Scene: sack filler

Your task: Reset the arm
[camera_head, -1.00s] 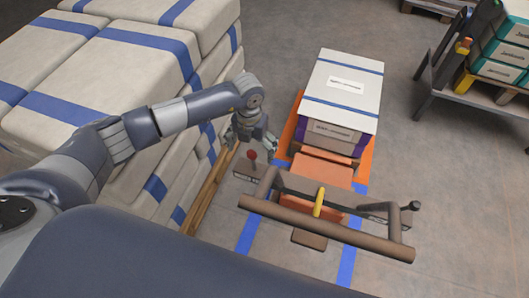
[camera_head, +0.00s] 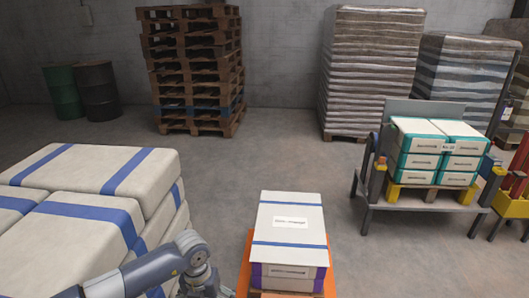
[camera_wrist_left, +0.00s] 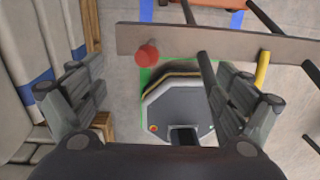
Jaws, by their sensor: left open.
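My left arm (camera_head: 150,272) comes in from the left at the bottom of the head view, beside the sack stack. Its gripper is mostly cut off by the bottom edge there. In the left wrist view my left gripper (camera_wrist_left: 160,98) is open, with two dark fingers spread apart and nothing between them held. A red knob (camera_wrist_left: 147,55) shows beyond and between the fingers, apart from them. A dark octagonal base, probably mine, lies below it in that view. My right gripper is in neither view.
White sacks with blue bands (camera_head: 85,205) are stacked at left, close to my arm. Brown pallets (camera_head: 196,65) stand behind. A rack (camera_head: 375,200) with teal-edged packs is at right. Floor between is clear.

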